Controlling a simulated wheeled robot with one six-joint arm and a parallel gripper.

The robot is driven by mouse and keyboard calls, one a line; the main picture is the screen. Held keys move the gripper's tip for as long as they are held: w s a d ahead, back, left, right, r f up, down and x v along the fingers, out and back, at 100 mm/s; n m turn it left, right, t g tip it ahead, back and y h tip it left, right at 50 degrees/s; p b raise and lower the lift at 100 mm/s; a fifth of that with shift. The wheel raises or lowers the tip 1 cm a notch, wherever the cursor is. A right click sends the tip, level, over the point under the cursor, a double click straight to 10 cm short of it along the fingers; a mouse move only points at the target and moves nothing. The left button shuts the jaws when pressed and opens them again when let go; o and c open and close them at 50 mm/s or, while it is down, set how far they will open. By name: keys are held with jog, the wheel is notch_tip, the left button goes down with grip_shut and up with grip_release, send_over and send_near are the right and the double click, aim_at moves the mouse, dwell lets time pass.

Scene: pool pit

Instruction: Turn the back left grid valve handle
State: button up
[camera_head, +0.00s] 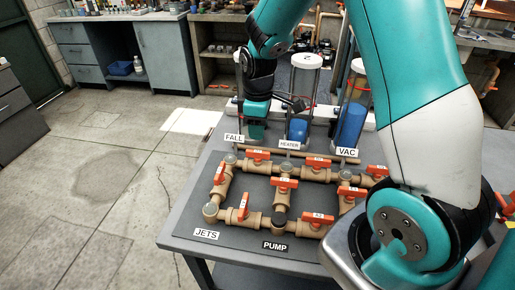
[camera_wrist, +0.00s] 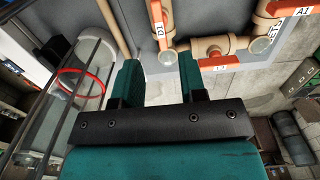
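The valve grid of tan pipes (camera_head: 262,222) with orange handles lies on the grey table. The back left handle (camera_head: 257,154) sits on the back pipe run, just right of the corner fitting; its label is too small to read. My gripper (camera_head: 254,137) points down behind this corner, near the FALL sign, apart from the handle. In the wrist view my gripper (camera_wrist: 160,66) is open and empty, its two teal fingers well apart. Beyond the fingers show a handle marked D1 (camera_wrist: 158,29), an orange handle (camera_wrist: 219,63), and one marked A1 (camera_wrist: 299,12).
Clear cylinders with blue contents, the HEATER one (camera_head: 299,128) and the VAC one (camera_head: 351,125), stand behind the grid. A thin brown pipe (camera_head: 315,154) runs along the back. In the wrist view a clear cylinder with a red ring (camera_wrist: 82,82) is close left of the fingers.

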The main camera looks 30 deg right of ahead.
aim_at(258, 151)
notch_tip(258, 151, down, 8)
jog(key=shift+f+p, duration=0.1)
jog(key=shift+p, duration=0.25)
jog(key=shift+c, duration=0.4)
grip_shut()
